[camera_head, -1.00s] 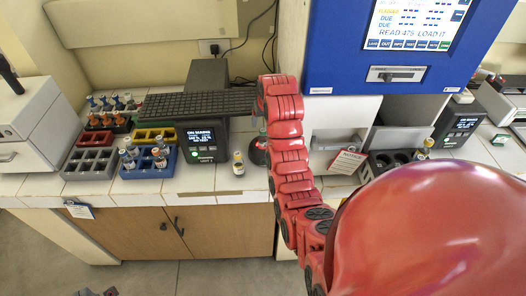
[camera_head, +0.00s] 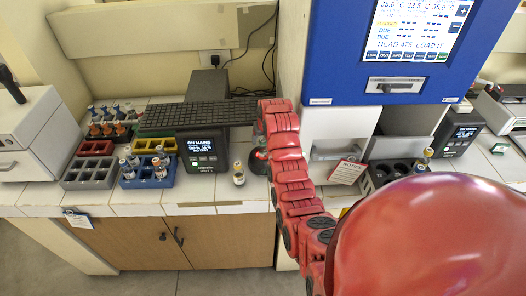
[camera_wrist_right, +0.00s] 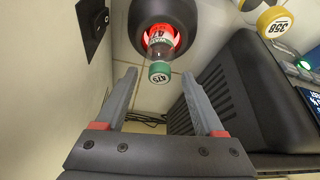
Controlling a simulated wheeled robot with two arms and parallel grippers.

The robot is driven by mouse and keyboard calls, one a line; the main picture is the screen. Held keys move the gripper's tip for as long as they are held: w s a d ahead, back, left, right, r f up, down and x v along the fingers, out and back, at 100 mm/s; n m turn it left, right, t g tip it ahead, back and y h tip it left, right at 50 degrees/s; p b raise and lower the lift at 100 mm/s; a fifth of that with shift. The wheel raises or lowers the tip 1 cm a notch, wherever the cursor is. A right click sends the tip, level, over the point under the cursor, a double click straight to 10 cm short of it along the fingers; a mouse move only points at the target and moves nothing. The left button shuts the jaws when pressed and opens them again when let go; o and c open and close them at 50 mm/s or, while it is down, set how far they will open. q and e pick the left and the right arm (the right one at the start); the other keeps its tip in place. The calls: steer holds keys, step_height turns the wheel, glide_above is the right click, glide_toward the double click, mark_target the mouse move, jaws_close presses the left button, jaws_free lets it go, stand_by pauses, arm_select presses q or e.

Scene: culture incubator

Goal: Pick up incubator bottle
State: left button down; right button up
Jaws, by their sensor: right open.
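A bottle with a green cap (camera_wrist_right: 159,72) and a red-lit label stands in a round black holder (camera_wrist_right: 176,14) in the right wrist view. In the head view this dark round holder (camera_head: 259,161) is partly behind my red right arm, beside the loose bottle on the bench. My right gripper (camera_wrist_right: 159,88) is open and empty. Its two fingers point toward the green-capped bottle, with the cap between the fingertips in the picture; I cannot tell the remaining distance. My left gripper is not in view.
A yellow-capped bottle (camera_head: 239,174) stands on the bench left of the holder. Racks with bottles (camera_head: 127,180), a black display unit (camera_head: 203,151) and a dark ribbed plate (camera_head: 199,114) lie left. A blue machine with a screen (camera_head: 341,62) rises at right.

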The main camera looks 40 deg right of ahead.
jaws_close()
steer(key=shift+r, duration=0.15)
stand_by(0.5)
